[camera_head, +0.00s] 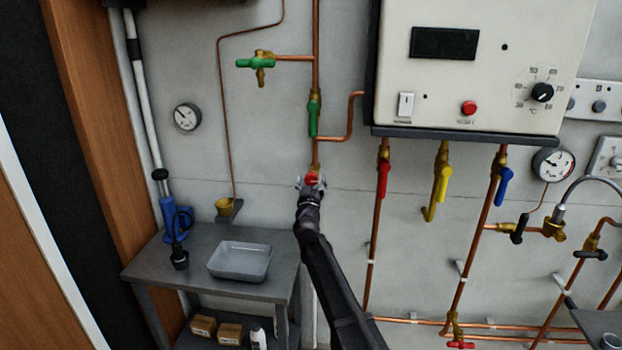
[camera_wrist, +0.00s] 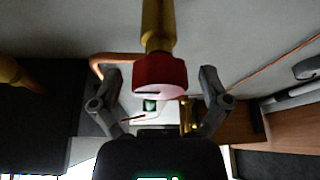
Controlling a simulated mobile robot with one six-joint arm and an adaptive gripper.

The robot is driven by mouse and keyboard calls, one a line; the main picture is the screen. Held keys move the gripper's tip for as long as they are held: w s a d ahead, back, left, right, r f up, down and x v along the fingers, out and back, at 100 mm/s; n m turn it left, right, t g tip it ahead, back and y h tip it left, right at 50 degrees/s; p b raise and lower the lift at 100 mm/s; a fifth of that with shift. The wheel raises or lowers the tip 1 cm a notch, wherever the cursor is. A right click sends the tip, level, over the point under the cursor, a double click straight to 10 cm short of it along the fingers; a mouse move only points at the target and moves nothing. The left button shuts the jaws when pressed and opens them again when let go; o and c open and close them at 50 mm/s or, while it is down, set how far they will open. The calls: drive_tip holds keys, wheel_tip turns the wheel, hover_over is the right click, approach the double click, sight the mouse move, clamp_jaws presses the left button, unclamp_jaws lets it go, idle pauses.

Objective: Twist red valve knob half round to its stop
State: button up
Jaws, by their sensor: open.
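The red valve knob (camera_head: 312,177) sits on a brass fitting at the lower end of a vertical copper pipe, below a green lever valve (camera_head: 314,115). In the wrist view the red knob (camera_wrist: 159,72) hangs from a yellow brass stem. My gripper (camera_head: 311,185) is at the knob, seen from behind. In the wrist view my gripper's (camera_wrist: 160,80) two fingers stand apart, one on each side of the knob, with visible gaps. The gripper is open and holds nothing. The knob's front face is partly hidden in the head view.
A white boiler panel (camera_head: 470,60) hangs to the right, with red (camera_head: 383,180), yellow (camera_head: 442,184) and blue (camera_head: 503,186) lever valves below it. A grey table (camera_head: 215,293) with a tray (camera_head: 240,262) stands lower left. A brass funnel (camera_head: 229,209) is left of the knob.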

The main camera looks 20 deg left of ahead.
drive_tip(key=c, duration=1.1)
drive_tip(key=shift+c, duration=0.2)
drive_tip(key=shift+m, duration=0.4)
drive_tip(key=m+h, duration=0.1)
drive_tip(key=m, duration=0.2)
drive_tip(key=m+h, duration=0.2)
drive_tip(key=shift+r+m+t, duration=0.1)
drive_tip(key=shift+m+t, duration=0.3)
drive_tip(key=m+h, duration=0.1)
drive_tip(key=m, duration=0.2)
drive_tip(key=m+h+p, duration=0.1)
drive_tip(key=m+h, duration=0.1)
drive_tip(key=m, duration=0.1)
drive_tip(key=shift+g+h+p, duration=0.3)
drive_tip(key=m+g+h+p, duration=0.1)
drive_tip(key=m, duration=0.2)
drive_tip(key=m+h+p, duration=0.1)
drive_tip(key=m, duration=0.3)
drive_tip(key=shift+g, duration=0.4)
drive_tip(key=shift+d+m+g+h+p, duration=0.1)
drive_tip(key=shift+m+g+h+p, duration=0.5)
drive_tip(key=shift+m+p, duration=0.95)
drive_tip(key=shift+m+y+b, duration=0.3)
drive_tip(key=shift+m+b, duration=0.1)
drive_tip(key=shift+m, duration=0.05)
